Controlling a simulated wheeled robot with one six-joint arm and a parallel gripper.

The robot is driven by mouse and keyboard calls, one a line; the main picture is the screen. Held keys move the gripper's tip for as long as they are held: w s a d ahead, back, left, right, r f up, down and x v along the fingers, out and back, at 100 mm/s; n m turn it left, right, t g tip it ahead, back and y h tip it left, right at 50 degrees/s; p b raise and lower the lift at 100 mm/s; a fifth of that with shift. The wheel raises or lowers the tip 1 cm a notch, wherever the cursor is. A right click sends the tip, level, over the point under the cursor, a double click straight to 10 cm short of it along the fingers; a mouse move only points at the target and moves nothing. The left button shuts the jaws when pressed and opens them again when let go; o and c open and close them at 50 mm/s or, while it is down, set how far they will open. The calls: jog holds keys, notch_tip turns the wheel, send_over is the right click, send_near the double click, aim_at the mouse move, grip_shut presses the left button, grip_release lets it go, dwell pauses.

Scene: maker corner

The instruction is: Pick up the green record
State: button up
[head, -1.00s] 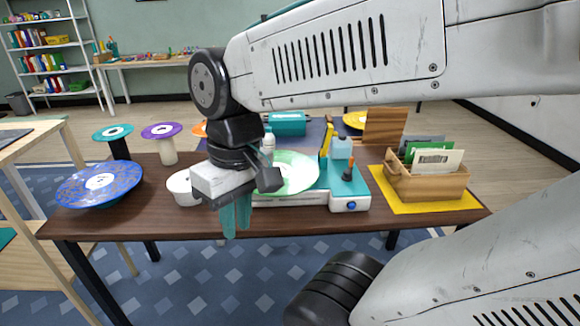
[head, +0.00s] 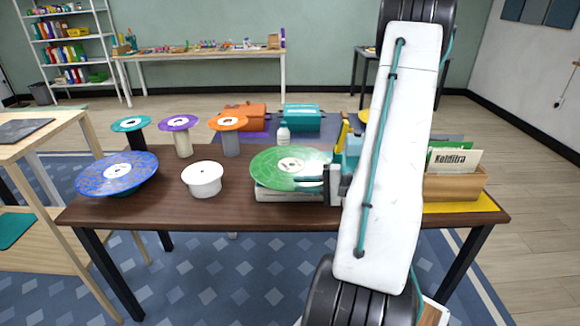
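The green record (head: 272,168), with a white label, lies flat at the turntable (head: 285,195) in the head view. I cannot tell whether it rests on the platter or is slightly above it. My gripper (head: 316,179) is at the record's right front edge, coming in from the right. Its fingers are small and partly merge with the record's rim, so I cannot tell whether they are closed on it. My arm hides the turntable's right part.
A blue record (head: 117,172) sits on the left. Teal (head: 130,124), purple (head: 180,123) and orange (head: 228,123) discs stand on pedestals behind. A white round stand (head: 202,180) is left of the turntable. A wooden record crate (head: 455,187) is on the right.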

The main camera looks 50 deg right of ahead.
aim_at(321, 185)
jog(key=s+d+f+m+t+h, duration=0.1)
jog(key=d+h, duration=0.1)
jog(key=d, duration=0.1)
jog(key=s+d+f+m+t+h, duration=0.1)
jog(key=d+f+h, duration=0.1)
jog(key=d, duration=0.1)
jog(key=s+d+f+t+h, duration=0.1)
jog(key=d+f+h, duration=0.1)
jog(key=d, duration=0.1)
jog(key=shift+s+d+f+m+t+h, duration=0.2)
jog(key=shift+s+m+t+h, duration=0.1)
jog(key=shift+m, duration=0.1)
jog(key=w, duration=0.7)
jog(key=shift+w+a+f, duration=0.1)
jog(key=shift+w+a, duration=0.2)
grip_shut()
